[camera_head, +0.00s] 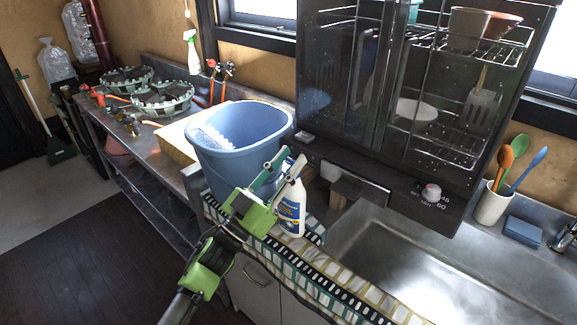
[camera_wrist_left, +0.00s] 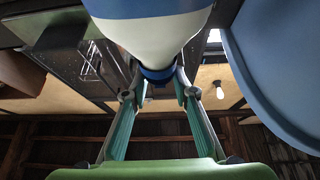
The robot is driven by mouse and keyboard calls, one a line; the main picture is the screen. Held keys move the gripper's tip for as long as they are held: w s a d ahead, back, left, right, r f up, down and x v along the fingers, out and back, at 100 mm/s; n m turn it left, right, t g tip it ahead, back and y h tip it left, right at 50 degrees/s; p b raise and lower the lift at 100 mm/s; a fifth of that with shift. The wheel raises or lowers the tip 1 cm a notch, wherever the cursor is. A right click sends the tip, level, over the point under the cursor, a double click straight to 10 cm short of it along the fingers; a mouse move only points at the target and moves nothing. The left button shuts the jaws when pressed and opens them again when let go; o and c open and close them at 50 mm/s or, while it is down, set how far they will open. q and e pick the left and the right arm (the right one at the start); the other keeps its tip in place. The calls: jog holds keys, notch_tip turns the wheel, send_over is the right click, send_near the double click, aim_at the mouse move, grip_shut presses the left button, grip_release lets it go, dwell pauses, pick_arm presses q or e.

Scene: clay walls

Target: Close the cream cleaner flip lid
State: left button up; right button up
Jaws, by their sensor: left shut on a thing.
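The cream cleaner bottle (camera_head: 291,212), white with a blue label, stands upright on the patterned cloth at the counter's front edge, left of the sink. My left gripper (camera_head: 285,158) is at the top of the bottle, its fingers hiding the lid in the head view. In the left wrist view the white and blue bottle body (camera_wrist_left: 150,30) fills the top middle. Its blue lid (camera_wrist_left: 158,75) is between the fingertips of my left gripper (camera_wrist_left: 160,82), which is shut on it. I cannot tell whether the lid is flipped open or down. My right gripper is not in view.
A blue tub (camera_head: 235,150) stands close behind and left of the bottle. A black dish cabinet (camera_head: 350,110) is behind it. The metal sink (camera_head: 440,270) is to the right, with a utensil cup (camera_head: 492,205) and blue sponge (camera_head: 523,230) beyond it.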

pick_arm(q)
jog(key=shift+f, duration=0.1)
jog(key=o, duration=1.1)
jog(key=v, duration=1.2)
jog(key=shift+o, duration=0.2)
